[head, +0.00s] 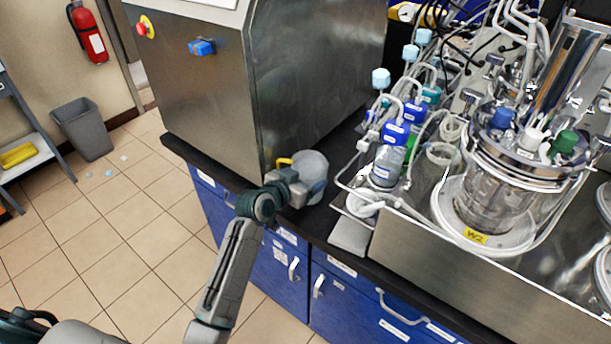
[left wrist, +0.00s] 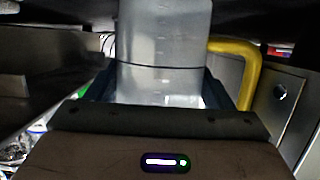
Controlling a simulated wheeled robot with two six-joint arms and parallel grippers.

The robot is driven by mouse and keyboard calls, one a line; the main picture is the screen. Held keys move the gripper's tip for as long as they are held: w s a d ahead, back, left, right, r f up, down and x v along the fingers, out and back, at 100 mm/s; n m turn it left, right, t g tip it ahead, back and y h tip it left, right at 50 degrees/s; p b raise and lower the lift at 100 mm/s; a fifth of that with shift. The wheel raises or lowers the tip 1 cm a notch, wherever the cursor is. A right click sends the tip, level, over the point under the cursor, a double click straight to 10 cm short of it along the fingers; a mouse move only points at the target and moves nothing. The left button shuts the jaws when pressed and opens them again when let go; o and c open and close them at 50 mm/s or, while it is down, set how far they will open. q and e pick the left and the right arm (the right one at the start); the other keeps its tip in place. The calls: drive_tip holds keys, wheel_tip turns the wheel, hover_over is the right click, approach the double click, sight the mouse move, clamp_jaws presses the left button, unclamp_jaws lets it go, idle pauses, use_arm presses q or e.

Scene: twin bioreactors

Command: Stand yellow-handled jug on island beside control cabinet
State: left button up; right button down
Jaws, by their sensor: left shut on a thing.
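The jug (head: 313,170) is translucent grey-white with a yellow handle (head: 284,161). In the head view it is upright at the black island top (head: 327,217), beside the steel control cabinet (head: 210,95). My left gripper (head: 298,188) is shut on the jug from the front. In the left wrist view the jug (left wrist: 165,50) fills the space between the fingers, and its yellow handle (left wrist: 245,65) is on the right, outside them. The jug's base is hidden by the gripper, so I cannot tell whether it touches the top. My right gripper is not in view.
The steel tray (head: 450,275) with a glass reactor vessel (head: 495,190) and several blue-capped bottles (head: 388,155) stands right of the jug. A flat grey pad (head: 350,235) lies at the tray's left. Blue drawers (head: 350,300) are below the front edge. A narrow black strip is clear.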

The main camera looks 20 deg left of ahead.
use_arm(q)
drive_tip(key=o, duration=1.5)
drive_tip(key=shift+o, duration=0.2)
drive_tip(key=shift+s+a, duration=0.1)
drive_tip(key=shift+s, duration=0.2)
drive_tip(key=b+v, duration=0.2)
drive_tip(key=v, duration=0.9)
drive_tip(key=shift+s+r, duration=0.2)
drive_tip(key=shift+r, duration=0.05)
